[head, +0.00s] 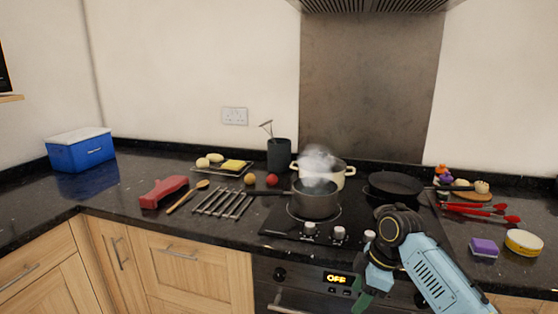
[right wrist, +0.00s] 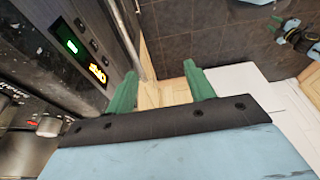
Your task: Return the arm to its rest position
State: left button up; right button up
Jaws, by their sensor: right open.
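My right arm comes in from the lower right of the head view, and its gripper (head: 365,290) hangs in front of the oven front, below the hob edge. In the right wrist view the right gripper (right wrist: 162,88) has its two green fingers spread apart with nothing between them. The oven front and its lit display show to the left of the fingers there, with the dark tiled floor beyond.
A steaming saucepan (head: 315,200) stands on the hob, with a cream pot (head: 337,172) and a black frying pan (head: 396,185) behind. A metal rack (head: 222,202), red object (head: 163,191) and blue box (head: 80,150) are on the left counter. Red tongs (head: 480,208) and a purple sponge (head: 484,247) lie right.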

jog(key=s+a+f+m+t, duration=0.1)
jog(key=s+f+m, duration=0.2)
jog(key=s+f, duration=0.45)
jog(key=s+a+f+m, duration=0.2)
jog(key=s+f+m, duration=0.15)
jog(key=s, duration=0.75)
jog(key=s+d+r+m+t+h, duration=0.1)
jog(key=s+d+m+h, duration=0.15)
jog(key=s, duration=0.55)
jog(key=s+d+r+m+t+h, duration=0.1)
jog(key=s+d+m, duration=0.3)
jog(key=s, duration=0.4)
notch_tip(320, 180, down, 24)
jog(key=g, duration=0.1)
pick_arm(q)
jog(key=shift+s+a, duration=0.1)
jog(key=shift+s, duration=0.8)
pick_arm(e)
jog(key=s+d+f, duration=0.1)
jog(key=s+f, duration=0.6)
jog(key=s, duration=0.1)
jog(key=s+d+f+g, duration=0.1)
jog(key=s+d+f, duration=0.1)
jog(key=s+f, duration=0.6)
jog(key=shift+s+d+f+g, duration=0.25)
jog(key=shift+s+d+g, duration=0.05)
jog(key=shift+s, duration=0.45)
